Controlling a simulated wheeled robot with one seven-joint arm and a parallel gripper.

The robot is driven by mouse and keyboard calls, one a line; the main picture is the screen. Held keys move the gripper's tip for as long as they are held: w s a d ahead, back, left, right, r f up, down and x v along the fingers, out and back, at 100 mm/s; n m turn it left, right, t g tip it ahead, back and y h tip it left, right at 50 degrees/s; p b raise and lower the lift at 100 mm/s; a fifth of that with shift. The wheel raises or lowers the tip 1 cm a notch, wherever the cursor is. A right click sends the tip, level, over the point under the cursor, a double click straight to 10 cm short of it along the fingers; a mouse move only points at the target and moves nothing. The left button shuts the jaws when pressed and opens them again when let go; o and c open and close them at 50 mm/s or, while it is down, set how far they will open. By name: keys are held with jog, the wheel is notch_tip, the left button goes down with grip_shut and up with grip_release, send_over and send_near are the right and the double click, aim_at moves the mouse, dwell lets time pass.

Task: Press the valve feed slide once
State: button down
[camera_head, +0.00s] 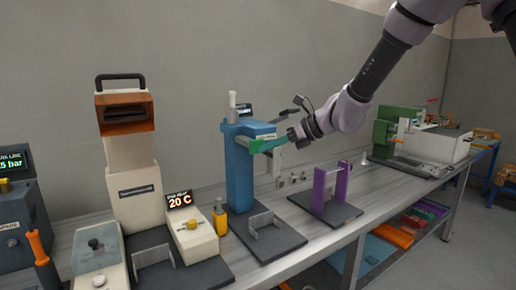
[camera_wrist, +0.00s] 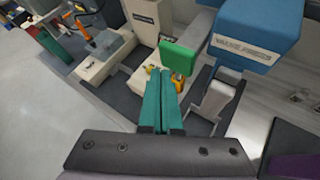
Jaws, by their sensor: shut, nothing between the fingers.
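The blue press (camera_head: 240,170) stands on a dark base plate in the middle of the bench. Its blue head (camera_wrist: 258,35) carries a partly legible label starting with "VALVE". A green block (camera_wrist: 188,56), seemingly the feed slide, sticks out beside the head. My gripper (camera_wrist: 168,75) has its teal fingers together and empty, pointing toward the green block. In the head view my gripper (camera_head: 268,144) is at the press head, and its fingers overlap the green part there. I cannot tell whether the fingertips touch the block.
Left of the press stand a beige machine (camera_head: 135,180) and a heater box showing 20 C (camera_head: 190,233), with a yellow bottle (camera_head: 220,218) beside it. A purple fixture (camera_head: 342,188) stands to the right. A green and white machine (camera_head: 420,140) is at the far right.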

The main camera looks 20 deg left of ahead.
aim_at(258, 146)
dwell(0.7)
jog(key=shift+w+a, duration=0.3)
jog(key=shift+w+a, duration=0.8)
jog(key=shift+a, duration=0.15)
dwell(1.4)
dwell(0.3)
jog(key=shift+s+d, duration=1.1)
jog(key=shift+d, duration=0.15)
jog(key=shift+s+d, duration=1.65)
jog(key=shift+d, duration=0.25)
